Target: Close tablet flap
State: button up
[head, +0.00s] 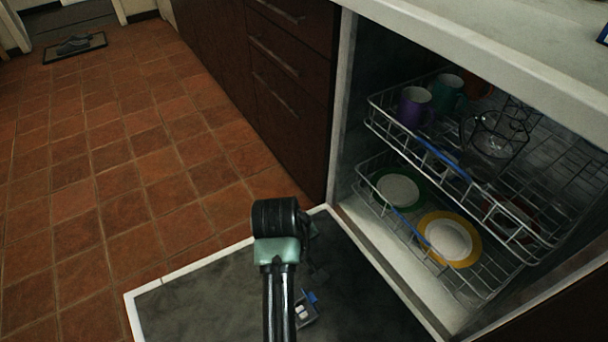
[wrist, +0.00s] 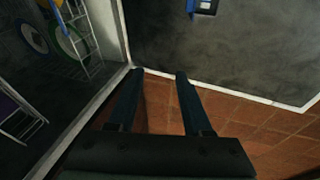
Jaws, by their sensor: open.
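The tablet dispenser (head: 305,312) is a small grey unit set in the dark inner face of the lowered dishwasher door. Its blue tablet flap (head: 311,296) shows at the dispenser's edge and looks open, standing up from it. In the wrist view the dispenser (wrist: 205,5) and the blue flap (wrist: 190,6) are cut off by the top edge. My gripper (wrist: 159,73) is open and empty, its two dark fingers apart. It is over the door near its hinge-side corner, apart from the flap. In the head view my arm hides most of it.
The lowered door (head: 190,305) lies over the tiled floor (head: 130,150). The upper rack (head: 385,128) holds mugs and glassware. The lower rack (head: 375,195) holds plates. Dark drawers (head: 285,90) stand left of the opening, and a pale countertop (head: 490,45) overhangs it.

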jog(key=w+r+m+t+p, duration=0.1)
jog(key=w+r+t, duration=0.3)
jog(key=r, duration=0.8)
jog(key=shift+w+r+y+p, duration=0.35)
jog(key=shift+w+p, duration=0.2)
jog(key=shift+w, duration=0.45)
